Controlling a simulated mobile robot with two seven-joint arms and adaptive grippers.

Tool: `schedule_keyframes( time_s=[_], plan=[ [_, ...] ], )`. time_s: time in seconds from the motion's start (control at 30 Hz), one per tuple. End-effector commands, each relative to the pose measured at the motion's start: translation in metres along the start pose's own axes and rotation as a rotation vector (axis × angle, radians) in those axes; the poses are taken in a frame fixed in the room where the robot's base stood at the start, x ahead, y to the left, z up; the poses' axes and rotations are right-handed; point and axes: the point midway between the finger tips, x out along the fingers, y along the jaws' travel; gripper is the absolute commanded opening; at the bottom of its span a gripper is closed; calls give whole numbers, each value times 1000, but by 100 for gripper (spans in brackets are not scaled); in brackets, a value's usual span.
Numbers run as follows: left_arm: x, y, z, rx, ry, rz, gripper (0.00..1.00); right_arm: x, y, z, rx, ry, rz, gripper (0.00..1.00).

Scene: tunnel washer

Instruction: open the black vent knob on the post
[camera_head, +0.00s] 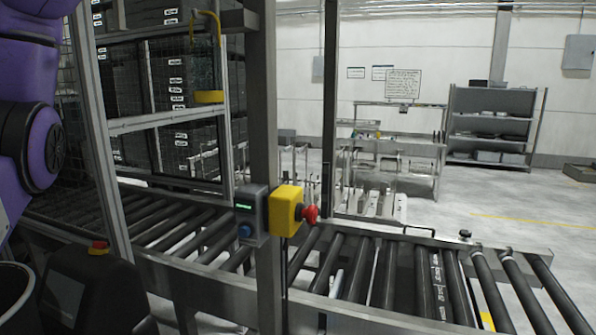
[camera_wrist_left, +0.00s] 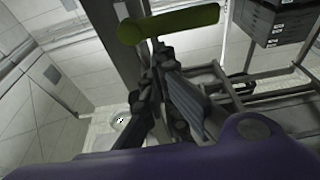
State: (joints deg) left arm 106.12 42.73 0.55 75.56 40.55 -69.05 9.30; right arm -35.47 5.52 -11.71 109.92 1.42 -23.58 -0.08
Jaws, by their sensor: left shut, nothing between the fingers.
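The grey post (camera_head: 263,90) stands upright left of centre in the head view, and I cannot make out a black vent knob on it. My left gripper (camera_wrist_left: 159,50) shows in the left wrist view with its dark fingers shut and nothing between them. A yellow-green bar (camera_wrist_left: 170,24) crosses just beyond the fingertips; I cannot tell whether they touch it. In the head view only my purple left arm shows at the left edge, with its gripper out of sight. My right gripper is in neither view.
The post carries a grey box (camera_head: 251,212) with a green display and blue button, and a yellow box (camera_head: 285,210) with a red stop button (camera_head: 310,214). A roller conveyor (camera_head: 410,275) runs in front. A yellow handle (camera_head: 208,97) hangs on the mesh frame. Shelving (camera_head: 492,125) stands behind.

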Motion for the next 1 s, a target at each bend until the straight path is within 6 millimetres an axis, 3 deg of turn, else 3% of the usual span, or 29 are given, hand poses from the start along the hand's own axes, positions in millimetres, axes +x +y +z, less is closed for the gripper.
schedule_keyframes(
  time_s=[1.0],
  plan=[
    [2,5,-10,0,0,0,0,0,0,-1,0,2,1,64]
  ],
)
